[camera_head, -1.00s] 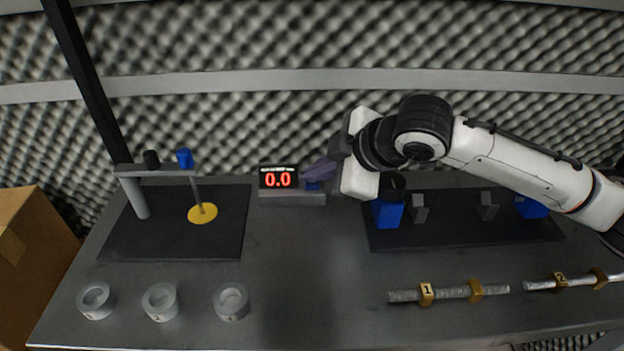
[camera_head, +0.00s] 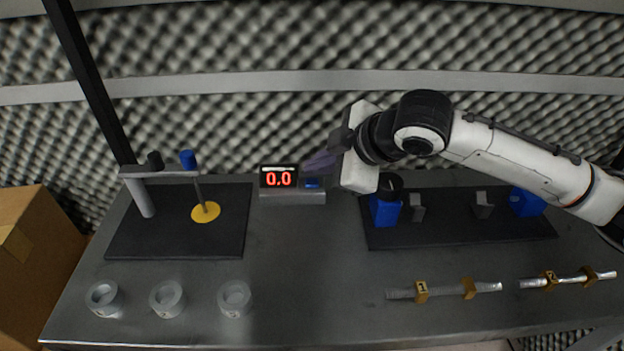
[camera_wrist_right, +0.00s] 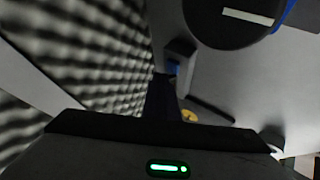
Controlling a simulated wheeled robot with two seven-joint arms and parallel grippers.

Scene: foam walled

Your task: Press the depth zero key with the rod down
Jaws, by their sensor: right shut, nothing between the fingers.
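The depth display (camera_head: 278,178) stands at the back middle of the table and reads 0.0 in red. A blue key (camera_head: 312,184) sits on the grey base beside the display, and it also shows in the wrist view (camera_wrist_right: 173,67). My right gripper (camera_head: 308,166) is shut and empty, its dark fingers just above the blue key; I cannot see contact. The rod (camera_head: 201,193) of the gauge stand points down with its lower end at a yellow disc (camera_head: 206,212). A blue knob (camera_head: 188,159) tops the rod. My left gripper is not in view.
Several grey rings (camera_head: 167,298) stand along the front left. A dark mat (camera_head: 462,232) at right carries blue blocks (camera_head: 386,211) and grey supports. Numbered metal bars (camera_head: 444,290) lie at the front right. A cardboard box (camera_head: 35,260) stands at far left. The table's middle is clear.

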